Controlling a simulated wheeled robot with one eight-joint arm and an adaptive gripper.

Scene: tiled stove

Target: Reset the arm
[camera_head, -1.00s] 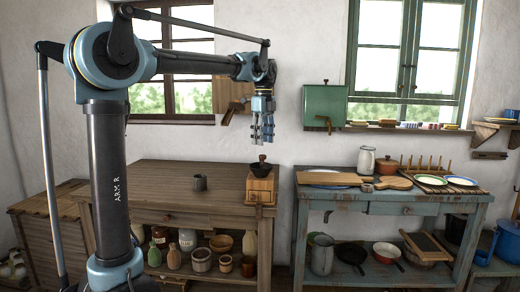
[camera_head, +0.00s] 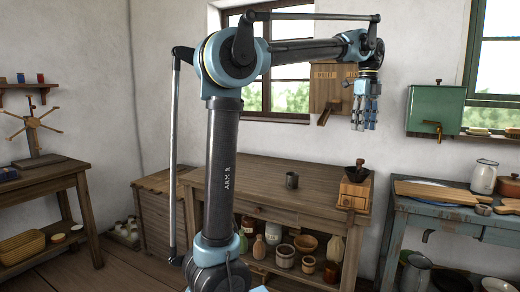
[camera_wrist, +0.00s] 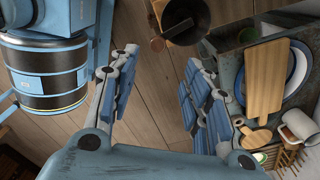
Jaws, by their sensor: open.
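My gripper (camera_head: 366,112) hangs from the end of my raised arm, fingers pointing down, in the head view. It is above the wooden worktable and left of the green wall tank. In the wrist view, my gripper (camera_wrist: 160,95) has its two sets of blue fingers spread apart, with wooden floor planks visible between them. It is open and holds nothing. No finger touches any object.
A green tank (camera_head: 435,110) hangs on the wall. A blue bench (camera_head: 425,208) on the right holds boards and a jug (camera_head: 484,177). A shelf table (camera_head: 45,181) stands left.

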